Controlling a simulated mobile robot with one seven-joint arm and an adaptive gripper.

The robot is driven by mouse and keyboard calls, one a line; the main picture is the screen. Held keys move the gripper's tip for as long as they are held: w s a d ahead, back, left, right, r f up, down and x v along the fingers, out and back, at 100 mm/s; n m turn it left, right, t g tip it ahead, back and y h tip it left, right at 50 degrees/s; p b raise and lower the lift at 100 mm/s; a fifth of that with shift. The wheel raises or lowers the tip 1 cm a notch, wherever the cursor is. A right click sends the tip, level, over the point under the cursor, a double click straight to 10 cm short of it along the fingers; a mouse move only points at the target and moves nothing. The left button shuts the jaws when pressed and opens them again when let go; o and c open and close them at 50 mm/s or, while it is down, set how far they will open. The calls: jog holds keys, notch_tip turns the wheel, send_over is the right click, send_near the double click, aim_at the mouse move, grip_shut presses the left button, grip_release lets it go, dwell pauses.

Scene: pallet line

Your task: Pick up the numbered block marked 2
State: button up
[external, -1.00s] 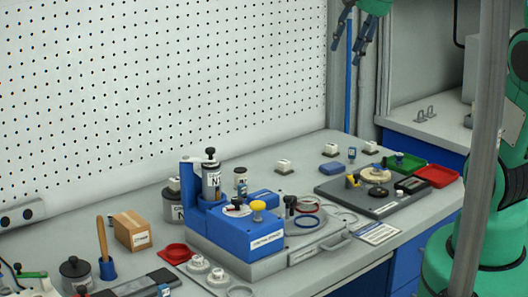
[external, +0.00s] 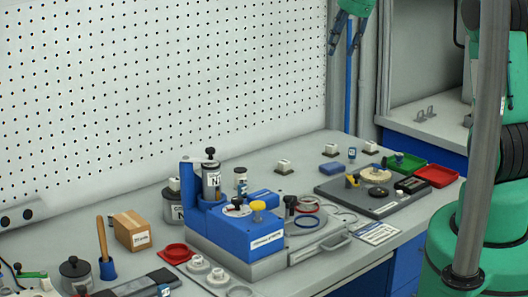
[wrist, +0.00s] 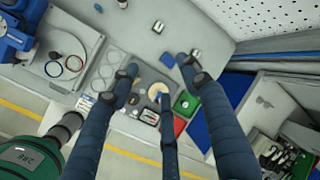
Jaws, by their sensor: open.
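Several small white blocks stand on the grey bench: one near the middle (external: 284,166), one further back (external: 330,150) and one at the back right (external: 370,147). Their numbers are too small to read, so I cannot tell which is marked 2. In the wrist view, white blocks show at the top (wrist: 158,27) and near the right finger (wrist: 195,53). My gripper (external: 345,46) hangs high above the far end of the bench. In the wrist view my gripper (wrist: 160,76) has its fingers spread with nothing held between them.
A dark tray (external: 334,192) with parts lies near the bench's right end, beside green (external: 408,161) and red (external: 437,176) bins. A blue machine (external: 250,236) stands mid-bench. A blue pad (external: 331,168) lies near the blocks. A cardboard box (external: 133,230) stands at left.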

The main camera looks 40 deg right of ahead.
jog(key=w+d+f+m+p, duration=0.2)
jog(key=w+d+f+m, duration=0.15)
jog(key=d+f, duration=0.35)
jog(key=w+d+f+m+p, duration=0.25)
jog(key=d+f+m, duration=0.25)
jog(key=d, duration=0.5)
jog(key=d+f+m+p, duration=0.2)
jog(key=d+f+m, duration=0.5)
jog(key=d+f, duration=0.8)
jog(key=shift+w+f, duration=0.15)
jog(key=shift+f, duration=0.3)
jog(key=p, duration=0.1)
send_over(371, 148)
jog(key=s+d, duration=0.1)
jog(key=d, duration=0.1)
jog(key=shift+f, duration=4)
